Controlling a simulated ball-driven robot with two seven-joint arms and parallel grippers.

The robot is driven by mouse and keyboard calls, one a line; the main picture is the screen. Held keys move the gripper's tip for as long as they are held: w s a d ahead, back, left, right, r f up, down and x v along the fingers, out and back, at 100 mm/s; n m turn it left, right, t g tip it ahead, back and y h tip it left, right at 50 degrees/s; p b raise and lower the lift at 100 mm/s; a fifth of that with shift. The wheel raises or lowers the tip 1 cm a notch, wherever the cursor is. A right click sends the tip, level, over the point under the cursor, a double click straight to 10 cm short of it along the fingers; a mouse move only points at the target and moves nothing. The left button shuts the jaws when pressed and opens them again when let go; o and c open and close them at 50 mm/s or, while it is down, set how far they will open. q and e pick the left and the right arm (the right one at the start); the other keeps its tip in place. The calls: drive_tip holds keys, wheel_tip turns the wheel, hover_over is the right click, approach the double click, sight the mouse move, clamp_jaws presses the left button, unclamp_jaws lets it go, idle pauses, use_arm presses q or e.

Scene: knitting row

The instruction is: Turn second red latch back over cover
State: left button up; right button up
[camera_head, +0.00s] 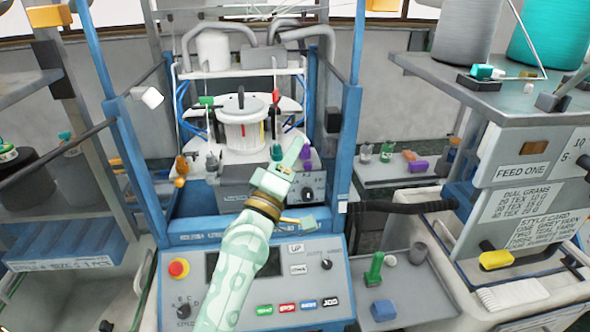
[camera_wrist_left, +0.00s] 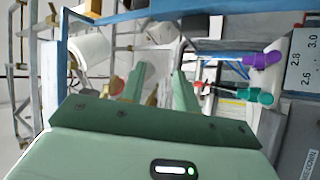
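A white round drum (camera_head: 243,130) with a flat cover and a black handle on top stands in the middle of the blue-framed machine. An upright red latch (camera_head: 276,97) stands at its right rear. I cannot tell whether this is the second red latch. A red piece with a dark part (camera_wrist_left: 200,84) shows beside the right-hand finger in the left wrist view. My left gripper (camera_head: 297,150) is in front of the drum, to its lower right. Its two green fingers are apart with nothing between them in the left wrist view (camera_wrist_left: 163,72). My right gripper is not in view.
A teal knob (camera_head: 277,152) and a purple knob (camera_head: 304,156) stand close around my left fingers. An orange knob (camera_head: 181,168) is at the left. A control panel (camera_head: 345,290) lies below. Blue posts (camera_head: 350,120) bound the machine.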

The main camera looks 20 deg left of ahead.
use_arm(q)
drive_tip(key=shift+s+d+f+m+g+h, duration=0.25)
drive_tip(key=shift+d+f+m+h, duration=0.2)
drive_tip(key=shift+f+m, duration=0.15)
drive_tip(key=shift+s+d+f+m+g+h, duration=0.15)
drive_tip(key=shift+d+f+m+g+h, duration=0.2)
drive_tip(key=shift+m, duration=0.35)
drive_tip(key=shift+d+f, duration=0.1)
drive_tip(key=shift+f, duration=0.05)
